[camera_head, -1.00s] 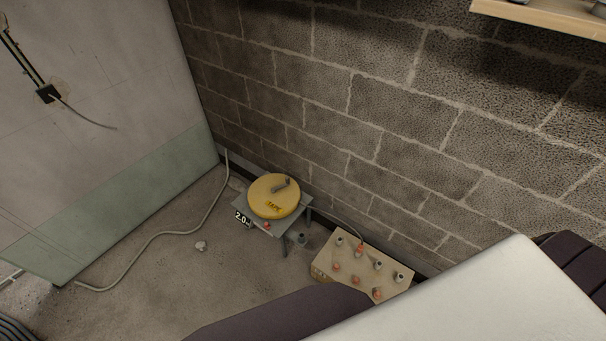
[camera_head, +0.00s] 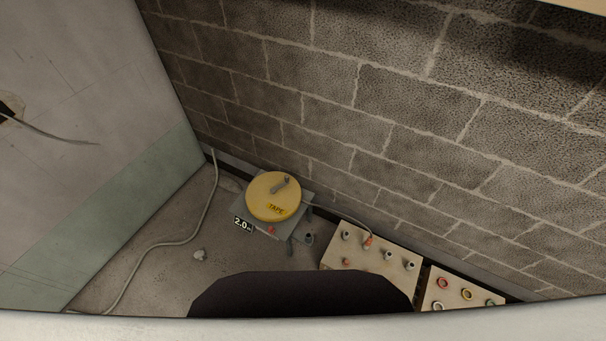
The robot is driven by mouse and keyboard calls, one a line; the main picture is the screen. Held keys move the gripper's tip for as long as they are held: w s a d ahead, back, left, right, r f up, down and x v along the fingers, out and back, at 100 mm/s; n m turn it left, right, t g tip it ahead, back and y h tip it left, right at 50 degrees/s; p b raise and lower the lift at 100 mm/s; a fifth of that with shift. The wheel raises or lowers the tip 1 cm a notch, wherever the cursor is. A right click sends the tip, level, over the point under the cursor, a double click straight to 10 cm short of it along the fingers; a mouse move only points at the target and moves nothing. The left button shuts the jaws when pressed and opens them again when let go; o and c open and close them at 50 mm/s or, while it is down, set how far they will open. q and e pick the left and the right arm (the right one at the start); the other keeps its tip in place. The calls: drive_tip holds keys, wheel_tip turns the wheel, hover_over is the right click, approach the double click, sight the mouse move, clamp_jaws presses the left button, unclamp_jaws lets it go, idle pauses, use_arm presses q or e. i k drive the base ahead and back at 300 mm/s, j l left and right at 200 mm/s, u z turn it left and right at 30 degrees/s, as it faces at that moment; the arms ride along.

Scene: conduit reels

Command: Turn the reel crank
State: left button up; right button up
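The yellow tape reel (camera_head: 268,202) lies flat on a small grey stand (camera_head: 250,219) on the floor near the foot of the block wall. Its grey crank (camera_head: 280,184) sits on top, toward the reel's far right side. A "2.0" label (camera_head: 242,225) and a red knob (camera_head: 271,230) are at the stand's front. Neither gripper is in view, and nothing of mine touches the reel or crank.
A wooden board with several fittings (camera_head: 385,259) stands right of the reel, with a second board of coloured rings (camera_head: 458,289) beside it. A grey cable (camera_head: 172,243) and a small pale lump (camera_head: 199,255) lie on the floor left. The block wall (camera_head: 330,130) rises behind.

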sight(273, 191)
drive_tip(key=i+j+z, duration=0.15)
drive_tip(key=j+z, duration=0.15)
drive_tip(key=i+j+z, duration=0.25)
drive_tip(key=j+z, duration=0.55)
drive_tip(key=j, duration=0.25)
